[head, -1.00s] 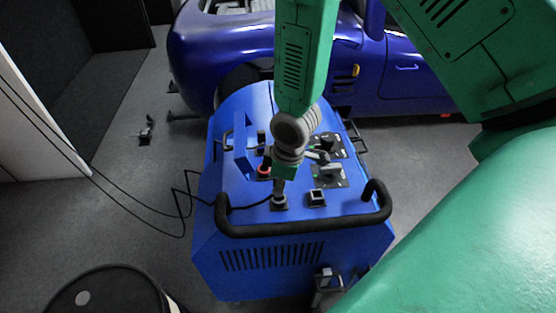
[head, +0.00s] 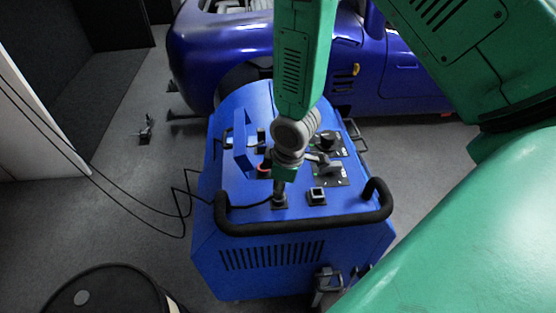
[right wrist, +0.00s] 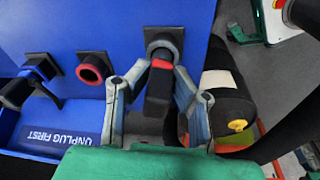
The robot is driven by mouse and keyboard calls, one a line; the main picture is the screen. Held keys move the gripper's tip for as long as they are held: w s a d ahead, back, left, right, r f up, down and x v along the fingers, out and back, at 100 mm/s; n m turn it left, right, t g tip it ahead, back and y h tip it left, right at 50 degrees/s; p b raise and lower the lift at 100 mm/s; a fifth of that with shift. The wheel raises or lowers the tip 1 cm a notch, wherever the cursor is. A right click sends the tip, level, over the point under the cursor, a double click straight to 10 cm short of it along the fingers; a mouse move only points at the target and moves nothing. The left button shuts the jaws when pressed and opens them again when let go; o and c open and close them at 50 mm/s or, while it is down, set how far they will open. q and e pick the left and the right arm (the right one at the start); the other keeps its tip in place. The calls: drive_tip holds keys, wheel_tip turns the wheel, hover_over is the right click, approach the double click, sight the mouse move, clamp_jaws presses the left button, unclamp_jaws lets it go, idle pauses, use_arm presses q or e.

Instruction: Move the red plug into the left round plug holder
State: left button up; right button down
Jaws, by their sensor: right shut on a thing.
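My right gripper (head: 281,188) reaches down to the top of the blue machine (head: 240,280). In the right wrist view my right gripper (right wrist: 160,88) is shut on the red plug (right wrist: 160,85), which has a black body and a red band. The plug is lined up with a round grey holder on a square black base (right wrist: 149,33) and overlaps it. I cannot tell how deep it sits. A red-ringed round port (right wrist: 90,69) is to its left. In the head view the fingers largely hide the plug. My left gripper is not in view.
A black handlebar (head: 300,223) runs along the machine's near edge. A square socket (head: 317,194) stands right of the gripper, and a blue upright plate (head: 241,150) stands left. A black cable (head: 240,206) reaches the gripper's area. A dark drum (head: 110,290) stands at lower left.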

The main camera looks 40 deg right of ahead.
drive_tip(key=shift+f+b, duration=0.4)
drive_tip(key=shift+f, duration=0.4)
drive_tip(key=c, duration=1.3)
unclamp_jaws()
drive_tip(key=shift+c, duration=0.2)
drive_tip(key=shift+r, duration=0.1)
drive_tip(key=shift+r, duration=0.1)
drive_tip(key=shift+r, duration=0.35)
wheel_tip(320, 180, up, 11)
drive_tip(key=s, duration=0.1)
drive_tip(key=shift+s+d, duration=0.35)
drive_tip(key=shift+f, duration=0.15)
